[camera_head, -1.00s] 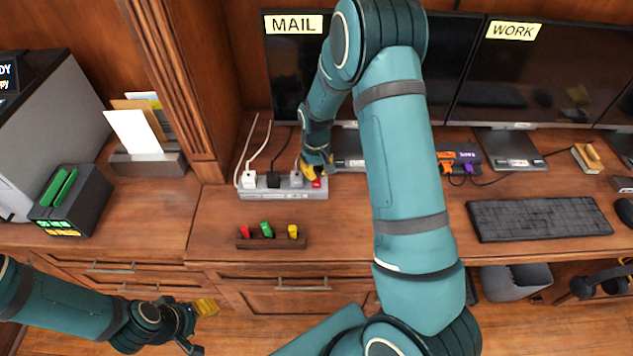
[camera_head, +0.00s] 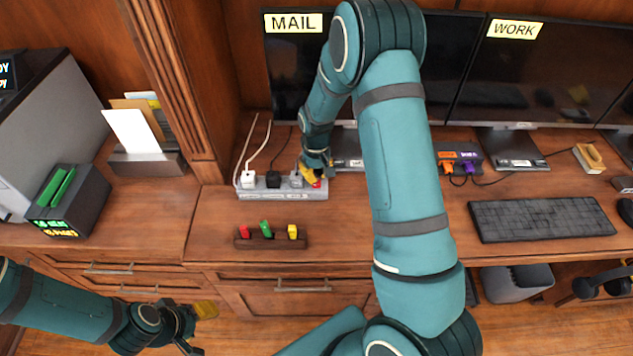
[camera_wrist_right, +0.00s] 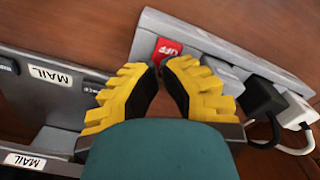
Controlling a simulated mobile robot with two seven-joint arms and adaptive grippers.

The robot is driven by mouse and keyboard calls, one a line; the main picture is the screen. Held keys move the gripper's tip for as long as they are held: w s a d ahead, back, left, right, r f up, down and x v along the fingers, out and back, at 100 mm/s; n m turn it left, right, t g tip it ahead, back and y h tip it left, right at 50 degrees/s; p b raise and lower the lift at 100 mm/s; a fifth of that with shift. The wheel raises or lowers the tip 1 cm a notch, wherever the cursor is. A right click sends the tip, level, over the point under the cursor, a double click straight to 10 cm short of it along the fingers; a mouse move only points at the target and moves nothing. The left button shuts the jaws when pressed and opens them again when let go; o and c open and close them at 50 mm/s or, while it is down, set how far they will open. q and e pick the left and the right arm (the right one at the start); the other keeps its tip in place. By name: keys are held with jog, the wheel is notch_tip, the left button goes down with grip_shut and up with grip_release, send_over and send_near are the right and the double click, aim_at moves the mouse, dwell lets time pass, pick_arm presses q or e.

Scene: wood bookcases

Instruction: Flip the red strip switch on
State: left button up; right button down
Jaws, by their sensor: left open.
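The red switch (camera_head: 317,183) is at the right end of the grey power strip (camera_head: 260,193), which lies on the desk below the MAIL monitor. In the right wrist view the red switch (camera_wrist_right: 167,50) shows the word OFF. My right gripper (camera_head: 308,175) is at the switch in the head view. In the wrist view its yellow fingertips (camera_wrist_right: 160,68) nearly meet, with nothing between them, right at the switch's near edge. Whether they touch it I cannot tell. My left gripper (camera_head: 195,328) is open and empty, low at the left in front of the drawers.
White, black and grey plugs (camera_head: 273,180) fill the strip left of the switch. A wooden holder (camera_head: 271,242) with red, green and yellow pieces lies in front. The MAIL monitor (camera_head: 292,80) stands behind.

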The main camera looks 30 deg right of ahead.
jog(key=shift+f, duration=0.25)
jog(key=shift+r+p, duration=2.35)
jog(key=shift+r, duration=1.2)
